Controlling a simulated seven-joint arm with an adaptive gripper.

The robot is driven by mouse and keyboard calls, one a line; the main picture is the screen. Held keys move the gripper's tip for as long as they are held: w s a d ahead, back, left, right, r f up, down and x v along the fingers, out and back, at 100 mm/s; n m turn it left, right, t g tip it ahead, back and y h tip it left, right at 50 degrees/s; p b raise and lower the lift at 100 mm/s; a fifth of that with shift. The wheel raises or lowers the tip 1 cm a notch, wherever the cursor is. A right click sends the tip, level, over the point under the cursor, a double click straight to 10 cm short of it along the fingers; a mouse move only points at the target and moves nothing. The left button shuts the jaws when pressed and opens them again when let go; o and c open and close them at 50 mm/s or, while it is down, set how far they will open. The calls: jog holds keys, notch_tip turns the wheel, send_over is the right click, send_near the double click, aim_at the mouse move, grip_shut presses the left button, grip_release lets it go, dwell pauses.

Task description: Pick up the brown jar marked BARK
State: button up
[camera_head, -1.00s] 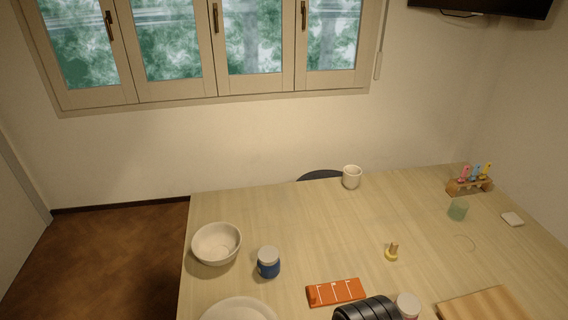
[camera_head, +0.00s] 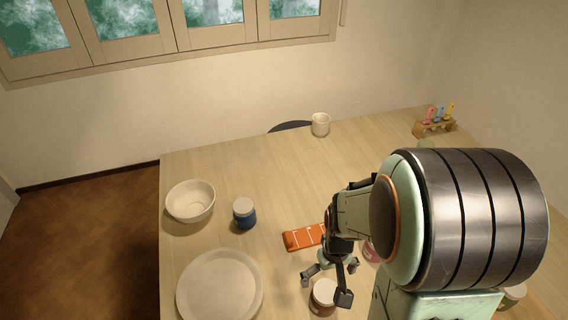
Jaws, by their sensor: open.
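A jar with a pale lid and a brown body (camera_head: 322,308) stands near the front edge of the picture. No marking on it can be read, so I cannot tell if it says BARK. My gripper (camera_head: 326,286) is open and points down at this jar. One finger is left of the lid and the other overlaps its right side. The jar stands on the table, and I cannot tell whether the fingers touch it.
A blue jar (camera_head: 244,214), a bowl (camera_head: 190,201) and a plate (camera_head: 220,292) are at left. An orange block (camera_head: 303,237) lies behind my gripper. A reddish jar (camera_head: 370,252) and a greenish jar (camera_head: 512,297) are partly hidden by my arm. A mug (camera_head: 320,125) stands farther back.

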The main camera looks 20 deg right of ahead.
aim_at(327, 290)
jog(key=f, duration=0.7)
jog(key=shift+s+d+f, duration=0.1)
jog(key=shift+s, duration=0.1)
jog(key=c, duration=1.4)
